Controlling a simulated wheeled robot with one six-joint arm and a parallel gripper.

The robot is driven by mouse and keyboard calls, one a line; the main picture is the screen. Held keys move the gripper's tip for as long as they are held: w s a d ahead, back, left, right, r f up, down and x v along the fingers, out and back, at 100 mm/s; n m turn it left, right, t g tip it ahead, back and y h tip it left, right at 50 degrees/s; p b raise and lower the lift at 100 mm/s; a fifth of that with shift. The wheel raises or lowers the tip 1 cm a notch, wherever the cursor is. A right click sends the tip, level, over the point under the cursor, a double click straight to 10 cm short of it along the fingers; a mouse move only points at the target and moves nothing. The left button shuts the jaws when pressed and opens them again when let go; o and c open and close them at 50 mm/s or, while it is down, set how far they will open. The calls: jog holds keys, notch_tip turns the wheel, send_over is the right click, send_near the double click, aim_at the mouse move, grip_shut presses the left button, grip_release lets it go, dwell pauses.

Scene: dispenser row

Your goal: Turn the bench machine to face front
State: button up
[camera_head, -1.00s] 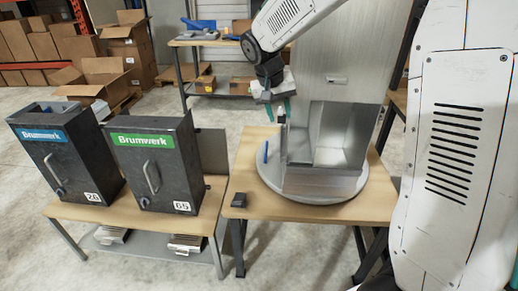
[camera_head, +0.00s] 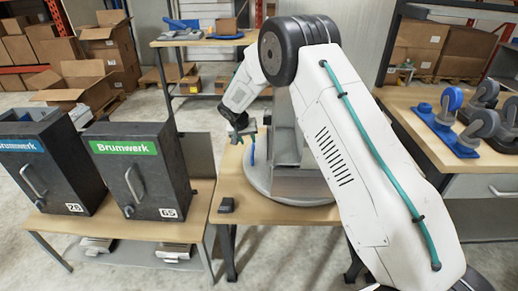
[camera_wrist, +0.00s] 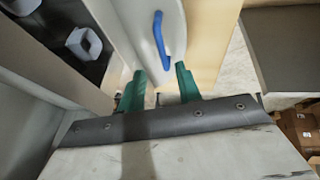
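The bench machine (camera_head: 285,145) is a grey metal body on a round grey turntable (camera_head: 300,194) on a wooden bench. My arm hides most of it in the head view. A blue upright handle (camera_head: 252,153) stands at the turntable's left edge. In the wrist view the handle (camera_wrist: 158,40) lies ahead of my fingertips, roughly in line with the gap between them. My gripper (camera_wrist: 162,78) has green fingers spread apart with nothing between them. In the head view my gripper (camera_head: 245,131) is close above the handle; contact cannot be told.
Two dark Brumwerk dispensers, blue-labelled (camera_head: 50,170) and green-labelled (camera_head: 140,172), stand on the left table. A small black block (camera_head: 227,205) lies on the bench's front-left corner. Casters (camera_head: 480,125) sit on the right-hand bench. A shelf table (camera_head: 205,41) stands behind.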

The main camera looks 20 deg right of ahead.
jog(key=x, duration=0.8)
jog(key=shift+w+f, duration=0.2)
jog(key=shift+f, duration=0.05)
grip_shut()
